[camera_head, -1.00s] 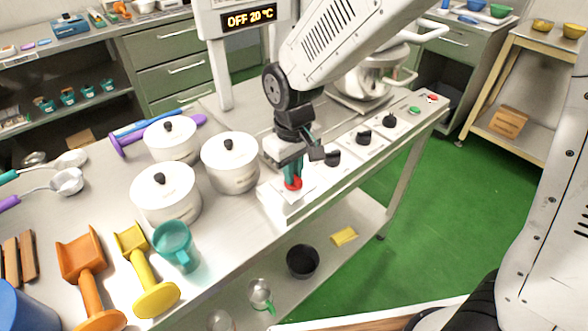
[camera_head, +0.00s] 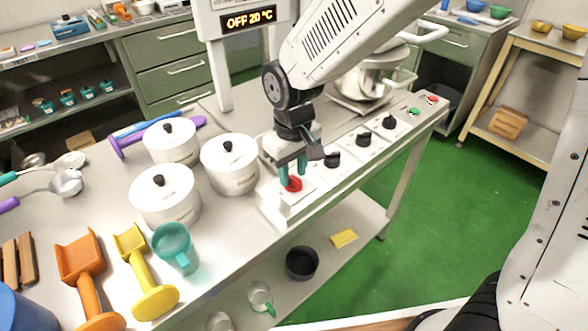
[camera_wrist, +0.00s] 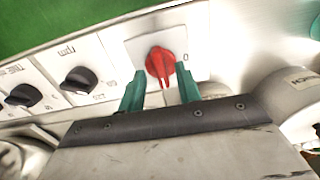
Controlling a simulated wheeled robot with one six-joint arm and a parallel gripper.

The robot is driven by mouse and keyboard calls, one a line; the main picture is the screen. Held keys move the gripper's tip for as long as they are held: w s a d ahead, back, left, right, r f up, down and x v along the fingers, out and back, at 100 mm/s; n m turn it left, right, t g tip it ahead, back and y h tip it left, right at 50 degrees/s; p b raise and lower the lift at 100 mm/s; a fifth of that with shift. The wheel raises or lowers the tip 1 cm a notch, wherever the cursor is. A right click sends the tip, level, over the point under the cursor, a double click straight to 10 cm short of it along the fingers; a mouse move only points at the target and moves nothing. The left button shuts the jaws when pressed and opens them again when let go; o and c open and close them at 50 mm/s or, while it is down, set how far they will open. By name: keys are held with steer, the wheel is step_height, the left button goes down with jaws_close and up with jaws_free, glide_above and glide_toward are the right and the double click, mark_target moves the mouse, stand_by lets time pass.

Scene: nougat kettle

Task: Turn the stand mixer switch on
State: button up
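A red rotary switch (camera_head: 291,184) sits on a white plate at the near-left end of the control panel. In the wrist view the red switch (camera_wrist: 162,64) has its narrow end pointing down toward my gripper. My gripper (camera_head: 293,172) is above it with its two teal fingers spread. In the wrist view my gripper (camera_wrist: 160,90) is open and empty, one finger on each side of the switch's lower end, with gaps showing. The stand mixer's steel bowl (camera_head: 362,82) stands behind my arm, which hides much of the mixer.
Several black knobs (camera_head: 364,139), a green button (camera_head: 413,112) and a red button (camera_head: 432,100) continue along the panel. A white lidded pot (camera_head: 229,165) stands close left of my gripper.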

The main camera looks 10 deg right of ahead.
mark_target(293, 176)
step_height(293, 176, up, 8)
steer(key=shift+f, duration=0.25)
stand_by(0.4)
steer(key=s+d+r+m, duration=0.3)
steer(key=s+d+r, duration=0.1)
steer(key=s+d, duration=0.6)
steer(key=s+d+r+m+t, duration=0.1)
steer(key=s+d+r+m, duration=0.2)
steer(key=s+d, duration=0.6)
steer(key=shift+s+d+r+m, duration=0.3)
steer(key=shift+s+d+r, duration=0.05)
steer(key=shift+d, duration=0.75)
